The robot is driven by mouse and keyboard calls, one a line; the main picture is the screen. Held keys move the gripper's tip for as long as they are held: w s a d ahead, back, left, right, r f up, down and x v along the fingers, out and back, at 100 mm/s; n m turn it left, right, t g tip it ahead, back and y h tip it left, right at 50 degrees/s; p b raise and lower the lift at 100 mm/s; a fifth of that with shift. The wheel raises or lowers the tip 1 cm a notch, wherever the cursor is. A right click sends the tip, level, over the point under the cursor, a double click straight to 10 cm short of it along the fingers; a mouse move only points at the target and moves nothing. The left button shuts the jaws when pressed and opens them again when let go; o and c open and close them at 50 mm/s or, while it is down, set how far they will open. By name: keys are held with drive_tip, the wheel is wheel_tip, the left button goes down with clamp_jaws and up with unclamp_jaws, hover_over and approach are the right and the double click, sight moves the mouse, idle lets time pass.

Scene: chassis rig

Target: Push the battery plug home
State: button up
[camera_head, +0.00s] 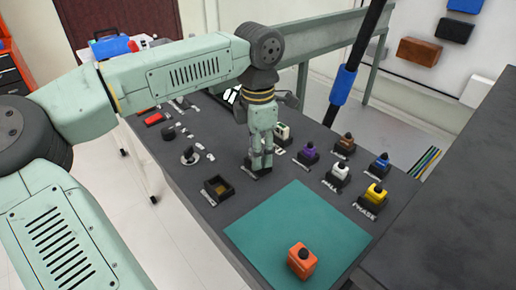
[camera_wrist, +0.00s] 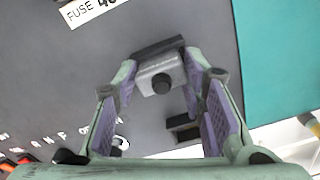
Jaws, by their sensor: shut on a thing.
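A grey block with a black round knob (camera_wrist: 150,70) sits between my fingertips in the wrist view, and it looks like the plug; no battery label is legible. My gripper (camera_wrist: 163,80) is shut on its sides. Dark socket walls (camera_wrist: 158,47) show beside the block; I cannot tell how deep it sits. In the head view my gripper (camera_head: 261,165) points down at the bench top, close to a dark base (camera_head: 257,172), and hides the block. An orange block with a black knob (camera_head: 301,262) stands on the green mat (camera_head: 330,225).
Purple (camera_head: 308,153), white (camera_head: 337,175), blue (camera_head: 380,165) and yellow (camera_head: 376,194) knobbed blocks stand to the right of my gripper. An open dark box (camera_head: 218,190) lies to its left. A dark post with a blue sleeve (camera_head: 344,84) rises behind. Most of the mat is clear.

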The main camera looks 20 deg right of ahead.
drive_tip(key=shift+f, duration=0.2)
drive_tip(key=o, duration=1.2)
drive_tip(key=shift+r, duration=0.4)
wheel_tip(320, 180, up, 12)
drive_tip(key=shift+f+b, duration=0.15)
drive_tip(key=shift+b, duration=0.15)
